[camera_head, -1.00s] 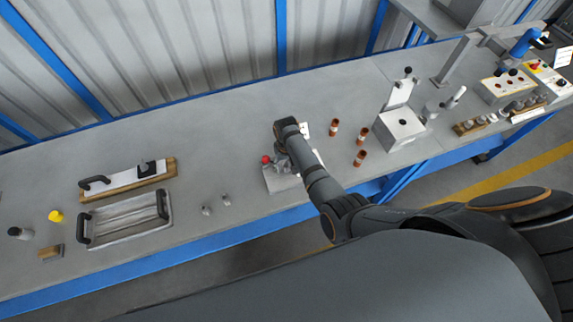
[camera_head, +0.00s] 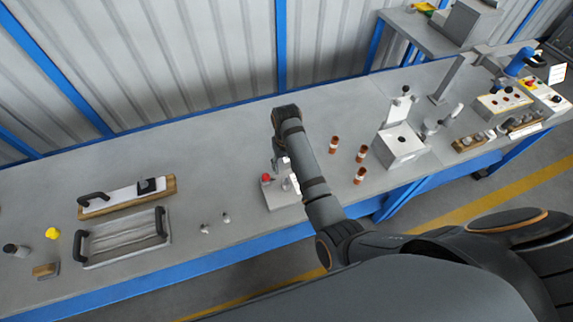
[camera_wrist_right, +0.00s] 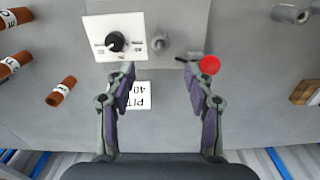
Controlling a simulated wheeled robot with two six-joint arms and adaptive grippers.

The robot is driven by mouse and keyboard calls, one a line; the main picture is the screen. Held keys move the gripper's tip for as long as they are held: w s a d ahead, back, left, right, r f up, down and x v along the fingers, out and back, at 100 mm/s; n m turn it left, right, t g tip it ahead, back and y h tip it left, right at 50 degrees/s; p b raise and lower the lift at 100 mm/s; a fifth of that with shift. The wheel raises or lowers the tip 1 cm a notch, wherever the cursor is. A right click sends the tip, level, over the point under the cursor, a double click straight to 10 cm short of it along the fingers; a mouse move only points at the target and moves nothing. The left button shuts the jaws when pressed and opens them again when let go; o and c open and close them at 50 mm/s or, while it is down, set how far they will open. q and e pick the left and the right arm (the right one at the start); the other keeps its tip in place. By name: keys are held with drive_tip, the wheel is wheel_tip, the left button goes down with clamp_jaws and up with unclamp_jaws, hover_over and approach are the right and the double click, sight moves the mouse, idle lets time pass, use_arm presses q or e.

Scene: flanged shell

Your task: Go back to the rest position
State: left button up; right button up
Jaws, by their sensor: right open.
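My right arm comes in from the right in the head view, and its wrist hangs over the bench. My right gripper (camera_wrist_right: 161,75) is open and empty in the right wrist view, its two fingers wide apart. It is above a grey fixture with a red ball knob (camera_head: 266,177). The red ball (camera_wrist_right: 209,65) is beside the right-hand finger in the wrist view. A white dial plate (camera_wrist_right: 115,38) with a black knob lies beyond the left-hand finger. In the head view the arm hides much of the gripper and part of the fixture. My left gripper is not in view.
Several copper-coloured cylinders (camera_head: 334,144) stand right of the arm. A white-and-grey box fixture (camera_head: 399,147) is farther right. A metal tray with black handles (camera_head: 124,238) and a white handled plate (camera_head: 122,196) lie at left. The bench behind the wrist is clear.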

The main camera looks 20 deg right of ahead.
idle(0.7)
drive_tip(key=s+d+r+n+t+h, duration=0.1)
drive_tip(key=s+d+r+t, duration=0.3)
drive_tip(key=s, duration=0.6)
drive_tip(key=s+d+r, duration=0.1)
drive_tip(key=s+d, duration=0.4)
drive_tip(key=s, duration=0.5)
wheel_tip(320, 180, down, 27)
drive_tip(key=d+g+b, duration=0.2)
drive_tip(key=d+b, duration=0.1)
drive_tip(key=s+d+f+b, duration=0.1)
drive_tip(key=s+f+b, duration=0.1)
drive_tip(key=s+f, duration=1.8)
drive_tip(key=shift+s+f+g+b, duration=0.2)
drive_tip(key=shift+f+g+b, duration=0.2)
drive_tip(key=shift+f, duration=0.15)
